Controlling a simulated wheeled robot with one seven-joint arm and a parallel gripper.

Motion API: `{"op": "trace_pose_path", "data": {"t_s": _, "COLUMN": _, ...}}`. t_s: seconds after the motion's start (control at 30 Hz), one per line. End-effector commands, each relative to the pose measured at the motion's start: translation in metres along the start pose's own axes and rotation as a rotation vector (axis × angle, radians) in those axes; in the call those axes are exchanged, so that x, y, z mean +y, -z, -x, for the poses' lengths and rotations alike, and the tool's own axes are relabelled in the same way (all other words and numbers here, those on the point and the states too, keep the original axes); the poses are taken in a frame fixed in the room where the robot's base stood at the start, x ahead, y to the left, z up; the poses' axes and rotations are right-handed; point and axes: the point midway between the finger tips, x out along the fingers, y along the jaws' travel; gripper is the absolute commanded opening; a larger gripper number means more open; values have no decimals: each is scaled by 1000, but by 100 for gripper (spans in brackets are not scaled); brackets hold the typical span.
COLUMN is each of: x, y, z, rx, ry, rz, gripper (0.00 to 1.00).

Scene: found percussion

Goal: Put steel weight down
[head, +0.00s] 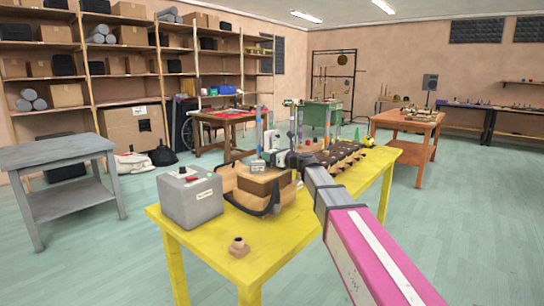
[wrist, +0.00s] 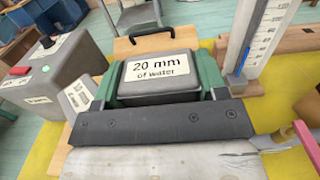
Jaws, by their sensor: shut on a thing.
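The steel weight is a grey block labelled "20 mm of water" (wrist: 160,70), held between the two green fingers of my gripper (wrist: 160,88). In the head view the labelled weight (head: 258,166) appears small, above the wooden bellows-like box (head: 264,187) on the yellow table. My gripper (head: 271,158) is shut on it, partly hidden by my arm. In the wrist view a wooden board (wrist: 93,140) and a black handle (wrist: 160,32) lie around the weight. I cannot tell whether its underside touches the wood.
A grey box (head: 191,197) with a red button stands left on the yellow table (head: 205,245). A white scale column (wrist: 258,35) stands close right of the weight. A small wooden piece (head: 239,247) sits near the front. Bare tabletop lies around it.

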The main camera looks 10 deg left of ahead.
Motion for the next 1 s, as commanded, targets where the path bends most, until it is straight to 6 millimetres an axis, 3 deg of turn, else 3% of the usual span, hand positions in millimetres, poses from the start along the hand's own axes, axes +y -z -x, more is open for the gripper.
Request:
{"op": "trace_pose_path", "data": {"t_s": 0.2, "x": 0, "y": 2, "z": 0, "rx": -1, "ry": 0, "rz": -1, "gripper": 21}}
{"op": "trace_pose_path", "data": {"t_s": 0.23, "x": 0, "y": 2, "z": 0, "rx": 0, "ry": 0, "rz": 0, "gripper": 76}}
{"op": "trace_pose_path", "data": {"t_s": 0.6, "x": 0, "y": -1, "z": 1, "rx": 0, "ry": 0, "rz": 0, "gripper": 76}}
{"op": "trace_pose_path", "data": {"t_s": 0.77, "x": 1, "y": 0, "z": 24, "rx": 0, "ry": 2, "rz": 0, "gripper": 76}}
{"op": "trace_pose_path", "data": {"t_s": 1.0, "x": 2, "y": 0, "z": 73, "rx": 1, "ry": 2, "rz": 0, "gripper": 76}}
